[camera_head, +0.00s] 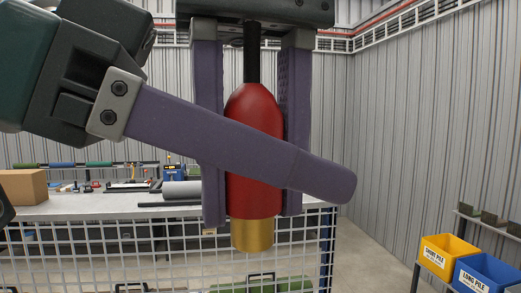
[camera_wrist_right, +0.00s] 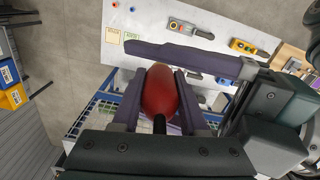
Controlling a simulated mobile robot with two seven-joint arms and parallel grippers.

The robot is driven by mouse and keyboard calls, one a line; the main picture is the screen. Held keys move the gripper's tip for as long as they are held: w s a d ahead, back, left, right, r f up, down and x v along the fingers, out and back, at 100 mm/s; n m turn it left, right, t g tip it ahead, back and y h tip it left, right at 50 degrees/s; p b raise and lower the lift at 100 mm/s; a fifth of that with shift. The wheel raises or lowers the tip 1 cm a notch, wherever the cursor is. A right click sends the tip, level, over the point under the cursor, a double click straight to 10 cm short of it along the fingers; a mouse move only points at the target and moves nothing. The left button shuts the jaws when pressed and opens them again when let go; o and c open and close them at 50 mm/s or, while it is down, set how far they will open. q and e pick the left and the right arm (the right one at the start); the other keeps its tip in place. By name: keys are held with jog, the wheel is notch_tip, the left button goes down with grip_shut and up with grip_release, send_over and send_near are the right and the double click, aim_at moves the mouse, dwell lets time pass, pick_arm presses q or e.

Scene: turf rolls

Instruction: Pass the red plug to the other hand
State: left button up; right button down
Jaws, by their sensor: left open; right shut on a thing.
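The red plug (camera_head: 252,108) hangs upright, with a black cable at its top and a brass-coloured tip (camera_head: 252,236) at its bottom. My right gripper (camera_head: 252,212) comes down from above, its two purple fingers shut on the plug's sides. The plug (camera_wrist_right: 160,92) also sits between its fingers in the right wrist view. My left gripper (camera_head: 322,178) comes in from the left. One of its fingers slants across in front of the plug; its other finger is not clearly seen. I cannot tell whether the left finger touches the plug.
Behind stands a workbench (camera_head: 100,207) with a cardboard box (camera_head: 24,186), tools and grey rolls. A white wire mesh runs along its front. A yellow bin (camera_head: 447,256) and a blue bin (camera_head: 486,274) stand on a rack at the lower right. Open floor lies between bench and rack.

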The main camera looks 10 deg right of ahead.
pick_arm(q)
jog(key=shift+s, duration=0.15)
grip_shut()
pick_arm(e)
jog(key=shift+w, duration=0.1)
dwell(0.3)
jog(key=shift+c, duration=1.8)
grip_release()
